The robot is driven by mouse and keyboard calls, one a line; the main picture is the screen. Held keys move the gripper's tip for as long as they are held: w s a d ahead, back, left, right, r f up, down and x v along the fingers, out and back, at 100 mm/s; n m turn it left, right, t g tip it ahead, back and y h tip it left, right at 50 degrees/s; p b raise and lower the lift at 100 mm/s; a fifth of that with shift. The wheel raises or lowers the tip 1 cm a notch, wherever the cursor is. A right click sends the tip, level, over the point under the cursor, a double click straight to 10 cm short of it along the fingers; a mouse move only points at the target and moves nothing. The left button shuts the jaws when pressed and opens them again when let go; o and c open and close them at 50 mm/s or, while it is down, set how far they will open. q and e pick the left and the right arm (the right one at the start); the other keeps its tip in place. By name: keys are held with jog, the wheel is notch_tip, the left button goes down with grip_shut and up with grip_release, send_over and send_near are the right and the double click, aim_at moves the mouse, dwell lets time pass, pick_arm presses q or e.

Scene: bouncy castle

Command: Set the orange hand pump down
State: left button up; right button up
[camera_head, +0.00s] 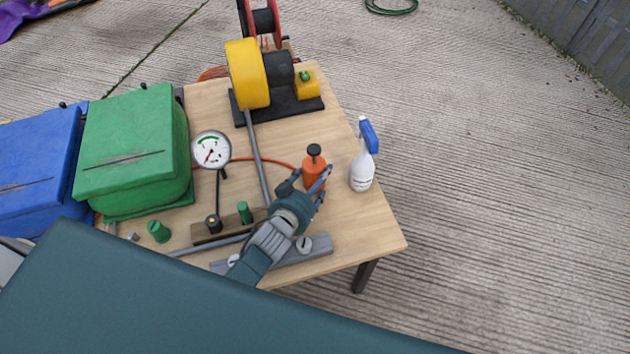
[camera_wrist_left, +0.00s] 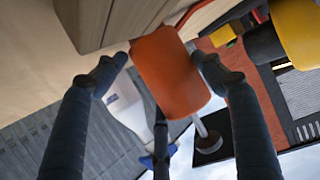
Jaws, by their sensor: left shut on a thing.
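The orange hand pump (camera_head: 314,169), with a black knob on top, is near the right part of the wooden table (camera_head: 365,233). My left gripper (camera_head: 307,182) reaches it from the front, with fingers on either side of its body. In the left wrist view the orange body (camera_wrist_left: 172,72) sits between the two dark fingers of the left gripper (camera_wrist_left: 160,66), which are shut on it. The pump looks about upright in the head view. I cannot tell whether its base touches the table. My right gripper is not in view.
A white spray bottle (camera_head: 362,172) with a blue head stands just right of the pump. A pressure gauge (camera_head: 211,150), a grey rail (camera_head: 318,246) and a yellow blower (camera_head: 246,74) are also on the table. Green (camera_head: 133,145) and blue (camera_head: 35,165) bins stand left. The front right corner is clear.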

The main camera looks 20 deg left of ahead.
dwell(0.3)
pick_arm(q)
jog(key=o, duration=1.3)
jog(key=shift+f, duration=0.15)
jog(key=v, duration=1.2)
jog(key=shift+r+p, duration=0.25)
jog(key=shift+p, duration=0.1)
